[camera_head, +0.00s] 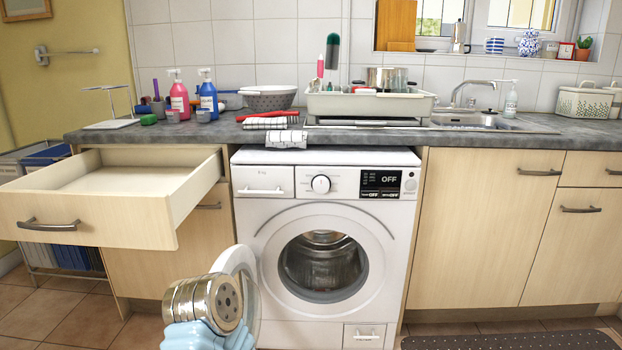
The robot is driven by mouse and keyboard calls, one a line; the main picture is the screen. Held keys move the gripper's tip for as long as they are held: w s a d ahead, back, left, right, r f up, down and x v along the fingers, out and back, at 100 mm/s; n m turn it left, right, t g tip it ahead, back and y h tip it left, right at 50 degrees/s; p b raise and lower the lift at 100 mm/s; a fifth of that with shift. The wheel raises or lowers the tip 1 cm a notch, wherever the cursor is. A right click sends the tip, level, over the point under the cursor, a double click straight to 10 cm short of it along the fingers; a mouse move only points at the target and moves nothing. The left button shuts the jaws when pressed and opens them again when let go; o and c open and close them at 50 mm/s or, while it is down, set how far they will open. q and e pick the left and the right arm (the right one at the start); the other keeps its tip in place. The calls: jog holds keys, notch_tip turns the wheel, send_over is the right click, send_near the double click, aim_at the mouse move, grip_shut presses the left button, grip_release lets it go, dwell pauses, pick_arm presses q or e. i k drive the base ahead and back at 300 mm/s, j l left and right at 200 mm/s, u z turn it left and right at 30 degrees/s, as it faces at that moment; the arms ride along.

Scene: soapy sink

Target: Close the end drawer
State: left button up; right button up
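The end drawer (88,214) is at the left end of the counter in the head view. It is pulled far out, and its pale wooden front has a dark metal bar handle (47,225). I see into the drawer from above; the visible part of its floor is bare. No gripper fingers of mine show. A brass and silver cylinder with a light blue part, likely one of my arm links, shows at the bottom, right of the drawer and apart from it in the picture.
A white washing machine (325,177) stands right of the drawer cabinet; its round door (246,262) seems swung open to the left. The counter (190,133) above holds bottles, a bowl, and a dish rack (370,103). A wire rack stands at far left. A dark mat lies on the floor at right.

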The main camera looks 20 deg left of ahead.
aim_at(113, 197)
jog(key=u, duration=2.05)
